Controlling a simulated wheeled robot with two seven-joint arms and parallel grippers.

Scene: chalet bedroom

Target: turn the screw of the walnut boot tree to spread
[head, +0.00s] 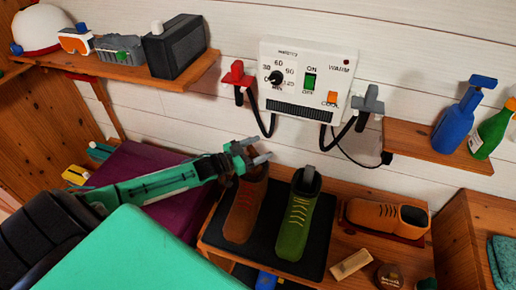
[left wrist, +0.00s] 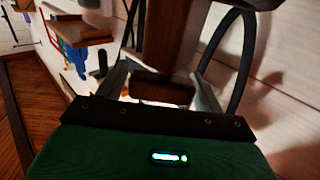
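My left gripper (head: 255,152) reaches in from the left, just above the top of the upright brown boot (head: 243,212). Its two fingers look spread apart. In the left wrist view, the fingers (left wrist: 165,92) stand on either side of a dark brown piece; I cannot tell whether they touch it. A larger brown shape (left wrist: 172,35) is beyond. The green boot (head: 292,230) stands to the right with a dark piece in its opening (head: 306,181). I cannot clearly make out the walnut boot tree or its screw; the gripper covers part of the brown boot's top. My right gripper is out of view.
A wall control box (head: 308,80) with hoses hangs behind the boots. Both boots stand on a dark mat (head: 320,250). A tan shoe (head: 372,214), a wooden block (head: 351,264) and a round tin (head: 390,276) lie to the right. Shelves hold spray bottles (head: 457,120) and a dark box (head: 174,47).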

